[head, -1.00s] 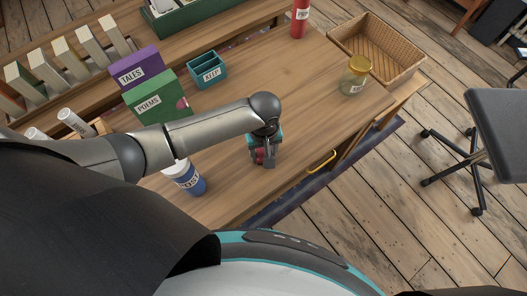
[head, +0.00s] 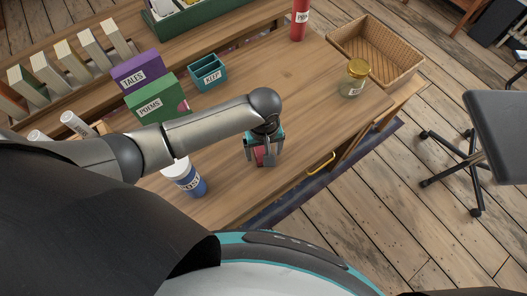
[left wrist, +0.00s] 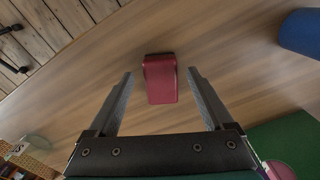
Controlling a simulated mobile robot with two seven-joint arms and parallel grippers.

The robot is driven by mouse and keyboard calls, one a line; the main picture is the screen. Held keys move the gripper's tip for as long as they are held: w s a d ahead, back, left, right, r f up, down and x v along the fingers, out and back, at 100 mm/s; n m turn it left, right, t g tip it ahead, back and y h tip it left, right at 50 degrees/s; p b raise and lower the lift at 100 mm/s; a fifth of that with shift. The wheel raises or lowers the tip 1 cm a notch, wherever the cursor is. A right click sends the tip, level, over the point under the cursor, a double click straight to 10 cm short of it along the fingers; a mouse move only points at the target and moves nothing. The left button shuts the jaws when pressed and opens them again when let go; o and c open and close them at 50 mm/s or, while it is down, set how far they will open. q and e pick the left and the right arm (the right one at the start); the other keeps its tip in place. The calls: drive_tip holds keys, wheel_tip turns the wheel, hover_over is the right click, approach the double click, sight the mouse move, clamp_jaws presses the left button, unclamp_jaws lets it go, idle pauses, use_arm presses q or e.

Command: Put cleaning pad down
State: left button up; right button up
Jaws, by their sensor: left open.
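The cleaning pad is a small dark red block (left wrist: 161,79). In the left wrist view it lies on the wooden table top, between and slightly beyond the fingertips, with a gap on each side. In the head view the red pad (head: 260,155) shows between the fingers. My left gripper (head: 263,162) is open above the table near its front edge, pointing down. It also shows in the left wrist view (left wrist: 160,80), its two fingers spread and not touching the pad. My right gripper is not in view.
A blue-and-white canister (head: 190,180) stands left of the gripper. Purple (head: 138,70) and green (head: 155,98) boxes, a teal KEEP bin (head: 208,72), a gold-lidded jar (head: 354,78), a red bottle (head: 299,22) and a wicker basket (head: 410,68) are farther off. The table's middle is clear.

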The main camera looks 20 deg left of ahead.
use_arm(q)
wheel_tip(320, 180, up, 10)
drive_tip(key=p, duration=0.3)
drive_tip(key=shift+f, duration=0.1)
idle(0.3)
